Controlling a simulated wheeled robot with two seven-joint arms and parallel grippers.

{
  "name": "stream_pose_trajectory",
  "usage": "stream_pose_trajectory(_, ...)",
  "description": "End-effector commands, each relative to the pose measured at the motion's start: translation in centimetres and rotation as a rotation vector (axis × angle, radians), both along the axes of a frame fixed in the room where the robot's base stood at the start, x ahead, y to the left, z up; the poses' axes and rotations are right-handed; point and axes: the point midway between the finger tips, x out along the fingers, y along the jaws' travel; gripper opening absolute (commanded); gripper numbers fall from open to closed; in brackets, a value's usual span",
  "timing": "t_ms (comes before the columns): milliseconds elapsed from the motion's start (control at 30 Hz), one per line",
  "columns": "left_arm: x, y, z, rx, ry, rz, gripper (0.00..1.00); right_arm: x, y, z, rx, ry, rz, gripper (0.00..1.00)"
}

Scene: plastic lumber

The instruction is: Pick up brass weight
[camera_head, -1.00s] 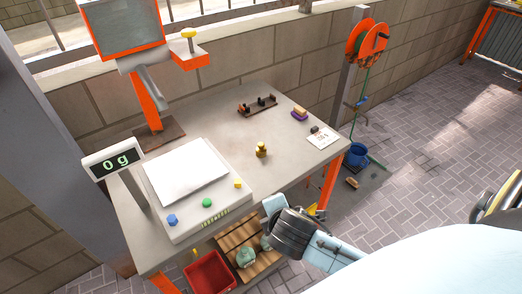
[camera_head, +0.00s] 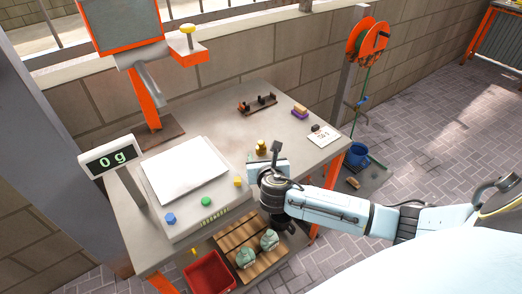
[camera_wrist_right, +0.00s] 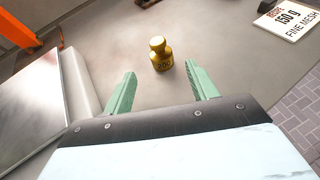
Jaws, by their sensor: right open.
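The brass weight (camera_head: 262,147) stands upright on the grey table, right of the scale. In the right wrist view the brass weight (camera_wrist_right: 160,55) is gold with a knob on top and shows a number that looks like 200. My right gripper (camera_head: 276,150) is at the table's front edge, just in front of the weight. In the right wrist view its two green fingers (camera_wrist_right: 161,84) are apart and empty, with the weight a little beyond their tips and between their lines. My left gripper is out of view.
The scale (camera_head: 185,170) with display (camera_head: 110,158) reading 0 g stands left of the weight. A dark rack (camera_head: 258,103), a sponge (camera_head: 300,111) and a 150 g card (camera_head: 323,135) lie farther back. A red bin (camera_head: 209,272) is below. Table around the weight is clear.

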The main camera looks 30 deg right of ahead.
Motion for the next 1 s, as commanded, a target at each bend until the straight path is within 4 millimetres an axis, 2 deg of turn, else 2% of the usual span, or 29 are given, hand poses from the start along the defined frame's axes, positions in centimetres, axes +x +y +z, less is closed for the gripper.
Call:
stream_pose_trajectory(167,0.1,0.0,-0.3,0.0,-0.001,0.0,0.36,1.1,-0.5,-0.5,0.001,-0.002,-0.002,0.58)
stream_pose_trajectory(433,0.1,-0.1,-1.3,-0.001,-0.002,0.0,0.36,4.2,-2.1,-1.8,0.002,0.0,-0.002,0.58)
stream_pose_trajectory(767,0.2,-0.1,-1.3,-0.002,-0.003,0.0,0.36,4.7,-2.3,-2.0,0.002,0.0,0.0,0.58)
stream_pose_trajectory(1000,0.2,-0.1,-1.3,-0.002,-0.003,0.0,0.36,4.6,-2.3,-2.0,0.002,0.0,0.0,0.26)
